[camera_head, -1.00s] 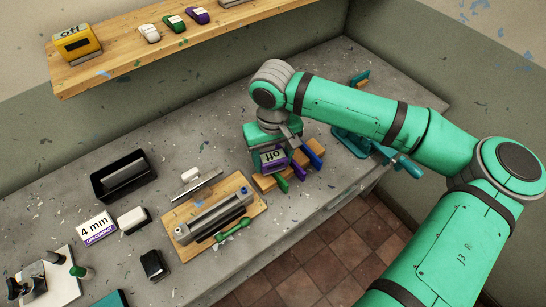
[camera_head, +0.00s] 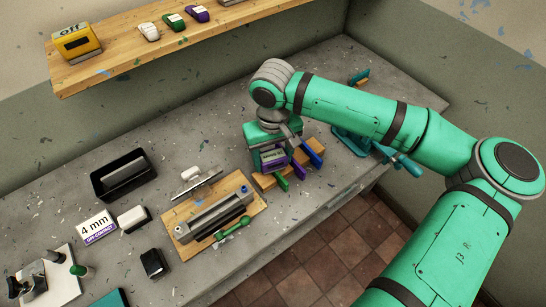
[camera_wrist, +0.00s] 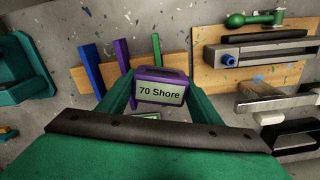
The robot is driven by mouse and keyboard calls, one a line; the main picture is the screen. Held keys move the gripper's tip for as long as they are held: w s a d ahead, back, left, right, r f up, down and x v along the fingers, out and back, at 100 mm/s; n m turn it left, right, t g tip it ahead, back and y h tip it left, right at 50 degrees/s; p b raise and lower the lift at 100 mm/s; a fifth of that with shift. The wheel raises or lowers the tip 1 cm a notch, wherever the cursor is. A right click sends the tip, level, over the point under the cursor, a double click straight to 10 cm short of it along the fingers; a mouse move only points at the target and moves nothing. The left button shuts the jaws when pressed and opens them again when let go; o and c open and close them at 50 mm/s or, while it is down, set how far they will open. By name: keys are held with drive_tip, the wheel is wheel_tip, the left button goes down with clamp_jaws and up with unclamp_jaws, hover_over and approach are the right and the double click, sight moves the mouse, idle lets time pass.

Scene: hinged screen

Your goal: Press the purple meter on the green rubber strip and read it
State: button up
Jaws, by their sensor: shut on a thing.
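The purple meter (camera_head: 273,158) is in my gripper (camera_wrist: 155,98), and its fingers are on either side of it. In the wrist view the meter (camera_wrist: 160,78) has a pale display that reads "70 Shore". The green strip (camera_head: 283,184) sticks out of the wooden block at its near end. In the wrist view the green strip (camera_wrist: 156,44) runs up to the meter's far edge, in line with it. The meter appears down on that strip; its contact face is hidden.
A purple strip (camera_head: 300,171) and a blue strip (camera_head: 312,155) lie beside the green one on the wooden block (camera_head: 264,182). A wooden board (camera_head: 187,234) with a clamp-like fixture is to the left. A black tray (camera_head: 104,188) stands farther left.

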sight(273, 155)
drive_tip(key=shift+r, duration=3.4)
